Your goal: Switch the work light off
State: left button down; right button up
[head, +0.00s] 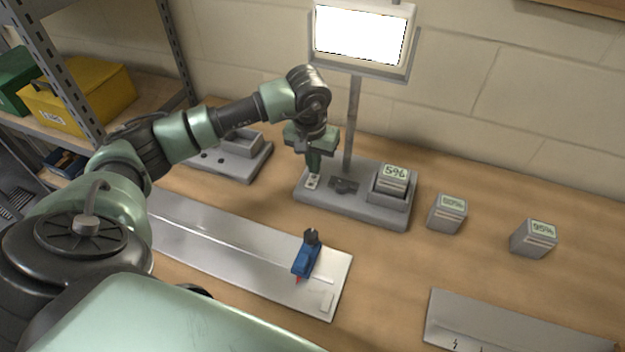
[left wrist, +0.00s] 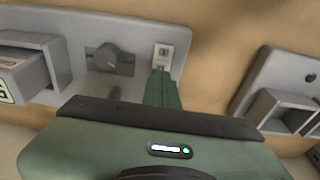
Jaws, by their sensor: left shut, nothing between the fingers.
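The work light (head: 359,35) stands on a post at the back of the table, and its panel glows bright white. Its grey base (head: 350,212) carries a small pale switch (head: 311,183), a dark knob (head: 343,186) and a battery marked 5% (head: 393,179) in a holder. My left gripper (head: 313,172) is shut and empty, pointing down with its tips at the switch. In the left wrist view the fingers (left wrist: 163,75) end right beside the switch (left wrist: 163,52); I cannot tell whether they touch it. My right gripper is not in view.
Two loose batteries (head: 447,213) (head: 533,238) stand right of the base. A second grey base (head: 235,157) with an empty holder is at left. A metal plate with a blue tool (head: 306,257) lies in front. Another plate (head: 500,325) lies front right.

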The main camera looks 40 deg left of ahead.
aim_at(314, 177)
pick_arm(q)
jog(key=shift+f+b, duration=0.85)
jog(key=shift+f, duration=0.05)
dwell(0.5)
jog(key=shift+r, duration=0.1)
jog(key=shift+r+p, duration=1.75)
jog(key=shift+r, duration=1.7)
